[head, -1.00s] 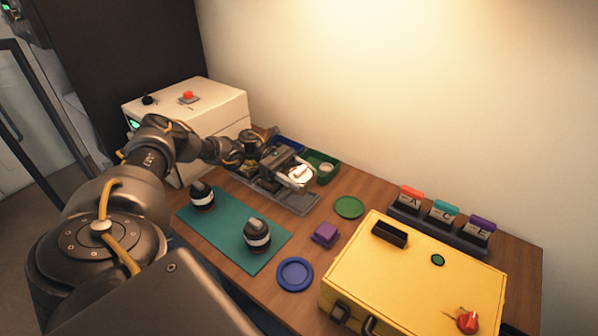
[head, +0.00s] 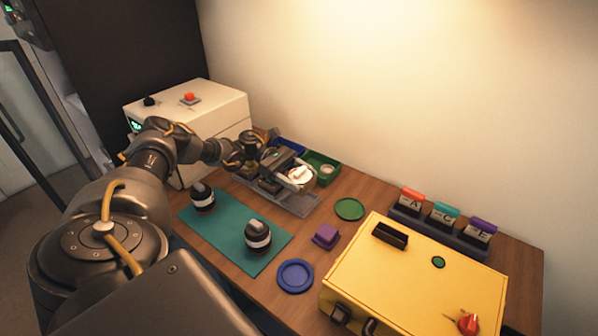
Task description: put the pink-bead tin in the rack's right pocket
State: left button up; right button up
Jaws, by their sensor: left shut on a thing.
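My left gripper (head: 293,173) is over the grey rack (head: 302,206), shut on a small round white-topped tin (head: 301,175). The tin is at the rack's right part. I cannot tell whether it is seated in a pocket or held just above it. No pink beads can be made out at this size. My gripper and forearm hide much of the rack's left part. My right gripper is not in view.
Behind the rack are a green bin (head: 324,166) and a blue bin (head: 290,147). A white box (head: 215,112) stands left. In front lies a teal mat (head: 228,236) with two dark lens-like parts. A yellow case (head: 410,280) fills the right.

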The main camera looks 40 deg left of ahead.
pick_arm(q)
jog(key=shift+f, duration=0.15)
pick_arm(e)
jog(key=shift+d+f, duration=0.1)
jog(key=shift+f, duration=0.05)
pick_arm(q)
jog(key=o, duration=1.1)
jog(key=shift+c, duration=0.2)
jog(key=shift+a+f+b, duration=0.1)
jog(key=shift+a+b, duration=0.2)
jog(key=shift+b, duration=0.1)
jog(key=b+v, duration=0.3)
jog(key=v, duration=0.2)
jog(key=shift+a+f, duration=0.15)
jog(key=shift+r+b+v, duration=0.2)
jog(key=shift+b+v, duration=0.2)
jog(key=shift+v, duration=0.45)
jog(key=shift+r, duration=0.1)
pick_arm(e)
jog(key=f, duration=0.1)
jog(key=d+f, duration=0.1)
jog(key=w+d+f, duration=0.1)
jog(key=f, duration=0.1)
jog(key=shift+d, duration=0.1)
